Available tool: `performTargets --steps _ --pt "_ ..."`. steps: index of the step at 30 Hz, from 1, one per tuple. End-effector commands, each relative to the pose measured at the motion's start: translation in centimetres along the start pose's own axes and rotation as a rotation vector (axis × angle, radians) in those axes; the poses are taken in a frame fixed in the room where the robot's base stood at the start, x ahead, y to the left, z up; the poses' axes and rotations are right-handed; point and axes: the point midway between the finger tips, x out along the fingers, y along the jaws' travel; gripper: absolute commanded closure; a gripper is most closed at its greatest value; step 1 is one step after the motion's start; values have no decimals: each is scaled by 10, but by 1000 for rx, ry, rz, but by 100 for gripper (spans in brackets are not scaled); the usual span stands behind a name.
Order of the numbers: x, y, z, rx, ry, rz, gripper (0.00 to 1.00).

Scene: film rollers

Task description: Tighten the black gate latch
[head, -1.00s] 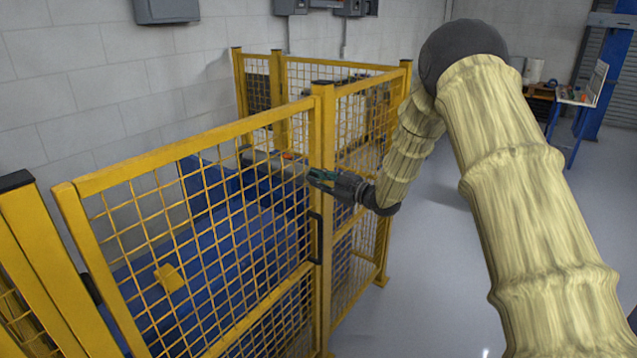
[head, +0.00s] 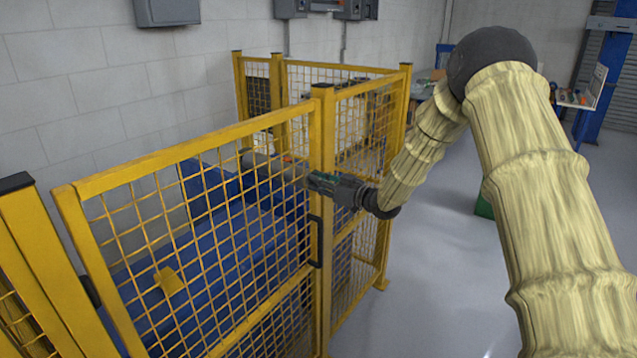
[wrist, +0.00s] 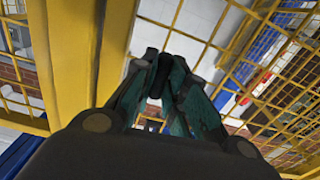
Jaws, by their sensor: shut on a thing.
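The yellow mesh gate (head: 190,150) stands at the left, its right edge against a yellow post (head: 322,130). My gripper (head: 312,181), with teal fingers, is at the post's upper part, above a black pull handle (head: 316,241). In the wrist view my gripper (wrist: 160,68) has its fingertips closed on a small dark upright piece, which appears to be the black gate latch (wrist: 159,82). The fingers hide most of it. In the head view the latch cannot be made out behind the gripper.
Yellow mesh fence panels (head: 365,120) continue behind and right of the post. Blue machinery (head: 215,225) lies inside the enclosure. A blue stand (head: 583,120) is at the far right.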

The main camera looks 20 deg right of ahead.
Motion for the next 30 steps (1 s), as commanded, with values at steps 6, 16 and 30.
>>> performTargets --steps 6,16,30 --pt "0 1 -1 5 1 2 100" --pt "0 1 -1 4 1 1 64" --pt "-12 1 -1 4 1 1 64"
